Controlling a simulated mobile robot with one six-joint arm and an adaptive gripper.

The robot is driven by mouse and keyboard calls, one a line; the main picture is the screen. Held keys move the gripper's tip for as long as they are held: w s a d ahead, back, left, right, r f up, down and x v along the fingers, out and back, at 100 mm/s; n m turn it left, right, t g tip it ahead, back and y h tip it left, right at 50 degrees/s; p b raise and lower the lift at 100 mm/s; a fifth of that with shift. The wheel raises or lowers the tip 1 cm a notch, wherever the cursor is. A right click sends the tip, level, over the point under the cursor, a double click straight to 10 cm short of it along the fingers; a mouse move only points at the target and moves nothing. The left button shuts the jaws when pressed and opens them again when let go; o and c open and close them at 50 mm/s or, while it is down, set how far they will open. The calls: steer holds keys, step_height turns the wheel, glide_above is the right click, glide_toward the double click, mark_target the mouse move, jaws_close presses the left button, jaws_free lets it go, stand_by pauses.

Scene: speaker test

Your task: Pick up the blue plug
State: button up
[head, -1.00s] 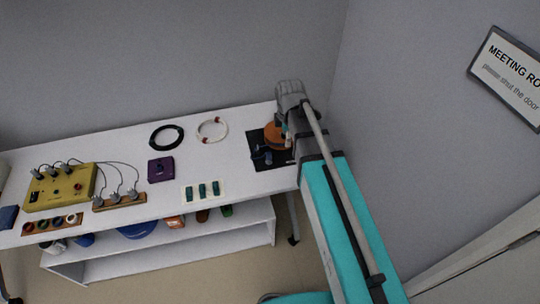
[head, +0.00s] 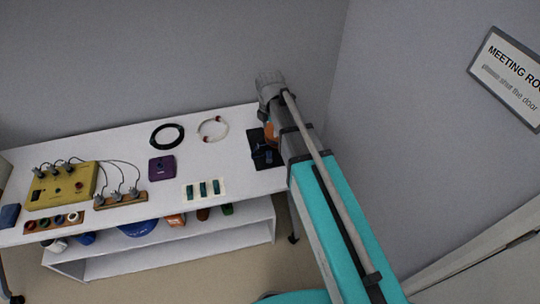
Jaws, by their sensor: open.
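Small blue shapes (head: 268,154) show on a black mat (head: 256,138) at the right end of the white table. The blue plug is likely among them, but they are too small to make out clearly. My arm comes in from the lower right, and its grey wrist (head: 270,83) is above and behind the mat. My gripper's fingers are hidden behind the arm. Their distance from the blue shapes cannot be told.
An orange object (head: 269,135) on the mat is partly hidden by my arm. To the left are a white cable ring (head: 201,133), a black cable coil (head: 152,136), a purple box (head: 162,168), a white card with green pieces (head: 184,191) and a yellow panel (head: 65,198).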

mark_target(269, 151)
steer(key=shift+f+b, duration=4.2)
steer(key=shift+f, duration=0.05)
steer(key=shift+a+f+b, duration=0.15)
steer(key=shift+f+b, duration=2.45)
steer(key=shift+c, duration=0.3)
jaws_close()
steer(key=shift+r, duration=0.2)
